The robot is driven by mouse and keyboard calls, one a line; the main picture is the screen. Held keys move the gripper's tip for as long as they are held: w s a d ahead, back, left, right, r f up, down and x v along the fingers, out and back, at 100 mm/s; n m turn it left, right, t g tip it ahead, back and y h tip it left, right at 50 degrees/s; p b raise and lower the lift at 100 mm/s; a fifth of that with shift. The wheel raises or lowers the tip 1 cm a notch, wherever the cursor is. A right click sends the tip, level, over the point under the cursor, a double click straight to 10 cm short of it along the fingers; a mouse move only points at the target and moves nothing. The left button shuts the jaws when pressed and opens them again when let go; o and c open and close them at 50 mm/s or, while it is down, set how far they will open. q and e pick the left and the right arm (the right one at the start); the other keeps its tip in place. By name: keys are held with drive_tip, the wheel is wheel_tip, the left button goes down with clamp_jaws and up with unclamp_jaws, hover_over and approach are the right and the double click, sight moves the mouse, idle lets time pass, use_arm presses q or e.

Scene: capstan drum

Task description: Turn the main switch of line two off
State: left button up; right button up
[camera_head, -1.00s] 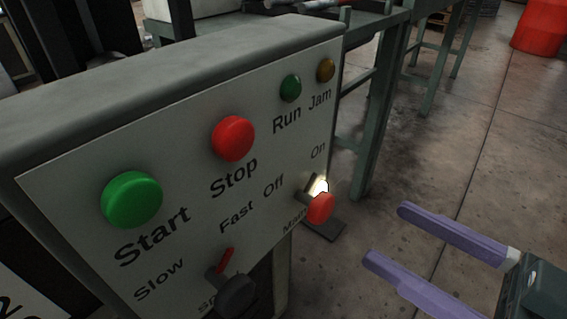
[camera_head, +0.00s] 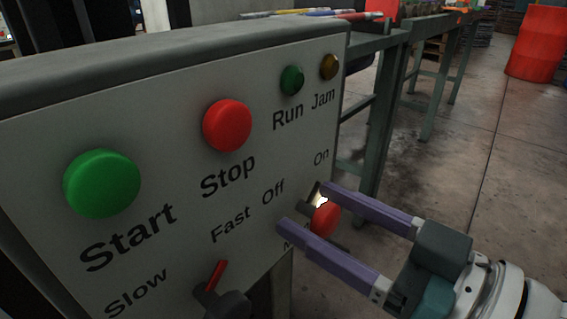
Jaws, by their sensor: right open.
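The control panel (camera_head: 150,130) fills the left and middle of the head view. Its main switch (camera_head: 325,219) has a red knob at the lower right, below the "Off" and "On" labels; its "Main" label is mostly hidden by my gripper. A bright lit spot shows at the knob's upper edge, toward "On". My right gripper (camera_head: 302,207) comes in from the right with two purple fingers spread apart. In the picture the fingers lie on either side of the red knob, and I cannot tell if they touch it. My left gripper is not in view.
A green Start button (camera_head: 102,183), a red Stop button (camera_head: 227,125), a Slow/Fast selector (camera_head: 218,285) and Run (camera_head: 292,80) and Jam (camera_head: 329,66) lamps share the panel. A green metal frame (camera_head: 372,130) stands behind. A red drum (camera_head: 537,48) is far right on open floor.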

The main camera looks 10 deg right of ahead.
drive_tip(key=shift+c, duration=0.2)
clamp_jaws()
idle(0.4)
